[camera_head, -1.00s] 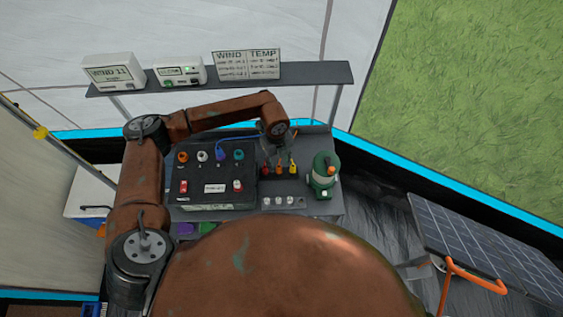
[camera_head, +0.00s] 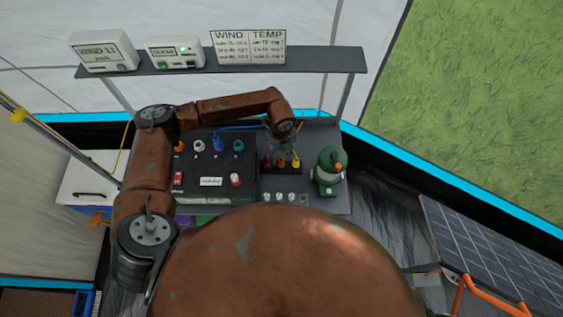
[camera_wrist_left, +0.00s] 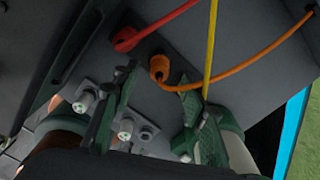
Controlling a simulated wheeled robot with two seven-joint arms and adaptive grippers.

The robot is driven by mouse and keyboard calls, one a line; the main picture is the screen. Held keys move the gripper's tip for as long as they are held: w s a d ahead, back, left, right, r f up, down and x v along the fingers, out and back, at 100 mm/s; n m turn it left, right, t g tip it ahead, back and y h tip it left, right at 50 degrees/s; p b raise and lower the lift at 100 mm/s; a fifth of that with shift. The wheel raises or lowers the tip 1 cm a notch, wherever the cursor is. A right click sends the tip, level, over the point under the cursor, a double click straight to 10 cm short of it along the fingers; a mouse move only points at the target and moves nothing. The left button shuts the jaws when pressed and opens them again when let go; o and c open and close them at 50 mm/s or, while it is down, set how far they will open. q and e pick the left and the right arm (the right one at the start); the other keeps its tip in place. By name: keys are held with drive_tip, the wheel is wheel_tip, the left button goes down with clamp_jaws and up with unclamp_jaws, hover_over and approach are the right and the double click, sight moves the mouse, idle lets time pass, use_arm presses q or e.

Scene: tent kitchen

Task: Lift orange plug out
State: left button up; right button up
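The orange plug (camera_wrist_left: 159,68) stands in a grey panel in the left wrist view, with an orange cable curving away to the right. My left gripper (camera_wrist_left: 150,105) is open, its two green-padded fingers apart, with the plug showing in the gap beyond the fingertips. I see no contact with the plug. A red plug (camera_wrist_left: 125,40) lies to its left, and a yellow cable (camera_wrist_left: 211,45) passes to its right. In the head view my left gripper (camera_head: 284,146) hangs over the plug row, partly hiding it. My right gripper is not in view.
A black panel (camera_head: 212,166) with coloured sockets and switches stands left of the plugs. A green device (camera_head: 328,172) stands close on the right. Small white pegs (camera_wrist_left: 127,128) are near the fingers. A shelf (camera_head: 220,67) with displays runs behind.

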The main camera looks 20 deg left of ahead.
sight(281, 159)
use_arm(q)
wheel_tip(281, 159, down, 4)
drive_tip(key=shift+f, duration=0.1)
clamp_jaws()
idle(0.5)
